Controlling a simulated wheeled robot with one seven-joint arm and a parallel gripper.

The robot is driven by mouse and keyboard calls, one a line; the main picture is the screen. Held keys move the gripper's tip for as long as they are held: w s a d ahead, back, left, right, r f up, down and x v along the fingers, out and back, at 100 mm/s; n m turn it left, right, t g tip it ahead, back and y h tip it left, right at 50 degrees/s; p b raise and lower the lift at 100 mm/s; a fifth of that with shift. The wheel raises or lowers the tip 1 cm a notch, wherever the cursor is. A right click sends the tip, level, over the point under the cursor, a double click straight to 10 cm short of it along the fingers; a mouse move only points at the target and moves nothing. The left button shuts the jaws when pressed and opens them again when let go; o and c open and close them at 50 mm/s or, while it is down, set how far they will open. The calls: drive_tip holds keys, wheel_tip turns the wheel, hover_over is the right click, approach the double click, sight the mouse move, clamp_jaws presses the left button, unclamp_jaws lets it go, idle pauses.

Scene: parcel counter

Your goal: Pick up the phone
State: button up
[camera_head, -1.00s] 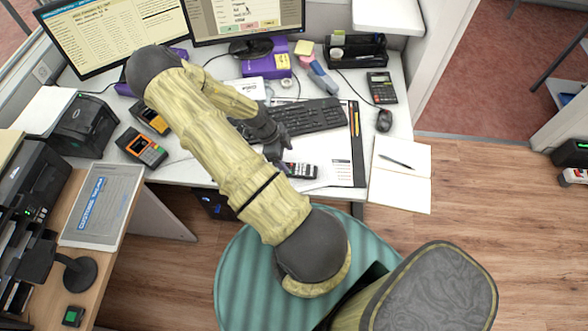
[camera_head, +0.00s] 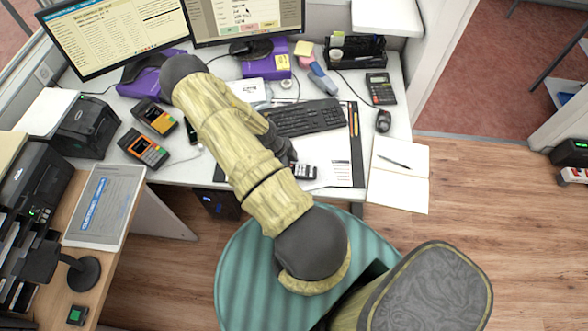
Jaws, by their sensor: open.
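A small dark handset with light keys, which looks like the phone (camera_head: 304,172), lies on the desk at the front edge of the papers. Its left end is hidden behind my arm. My gripper (camera_head: 289,158) is just above and left of the handset in the picture, pointing down toward the desk. It is open and appears empty, though my forearm hides part of it. I cannot tell whether a fingertip touches the handset. A second dark, slim device (camera_head: 191,130) shows partly beside my arm, too hidden to identify.
A keyboard (camera_head: 308,117) lies behind the handset, with a mouse (camera_head: 383,121) and calculator (camera_head: 381,89) to the right. Two card terminals (camera_head: 144,149) stand at left. An open notebook (camera_head: 400,172) lies on the right. A teal round seat (camera_head: 240,270) is in front of the desk.

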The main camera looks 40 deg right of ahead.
idle(0.4)
drive_tip(key=c, duration=1.2)
drive_tip(key=shift+r, duration=0.1)
wheel_tip(320, 180, up, 10)
drive_tip(key=shift+f+b, duration=0.1)
drive_tip(key=shift+b, duration=0.5)
